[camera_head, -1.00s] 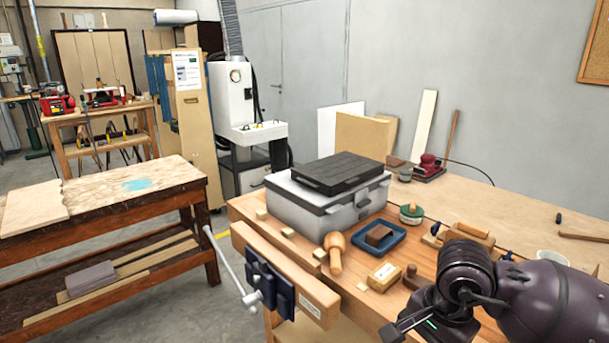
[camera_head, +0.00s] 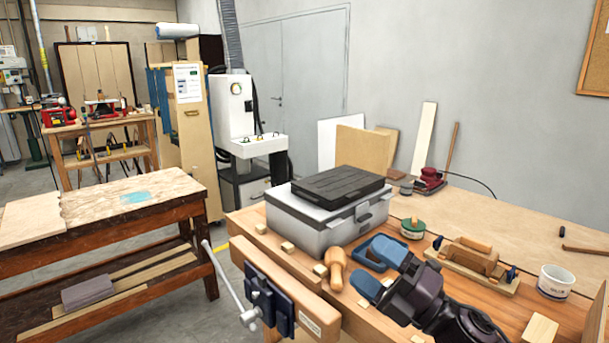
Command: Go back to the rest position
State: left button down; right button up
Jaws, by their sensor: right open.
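My right gripper (camera_head: 379,269) is in view at the front of the workbench (camera_head: 500,296), with its arm coming in from the lower right. Its two blue-tipped fingers are spread apart with nothing seen between them. My left gripper is not in view.
A grey case with a black lid (camera_head: 330,218) stands behind the gripper, and a wooden mallet (camera_head: 336,269) lies to its left. A wooden clamped form (camera_head: 468,262), a white cup (camera_head: 556,281) and a green-labelled tin (camera_head: 412,228) are on the right. A vise (camera_head: 268,300) hangs on the front.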

jog(key=s+d+f+m+t+h, duration=0.1)
jog(key=d+f+m+t+h, duration=0.1)
jog(key=d+f+m+h, duration=0.7)
jog(key=s+d+f+m+t+h, duration=0.1)
jog(key=d+f+m+h, duration=0.35)
jog(key=f+m, duration=0.85)
jog(key=s+d+f+m+g+h, duration=0.1)
jog(key=s+f+m+g+h, duration=0.1)
jog(key=s+f, duration=0.6)
jog(key=s+d+f+m+g+h, duration=0.2)
jog(key=s+f+m, duration=0.3)
jog(key=s, duration=0.5)
notch_tip(320, 180, down, 3)
jog(key=shift+s+r+h, duration=0.15)
jog(key=shift+s+h, duration=0.15)
jog(key=shift+h, duration=0.25)
jog(key=shift+d, duration=0.1)
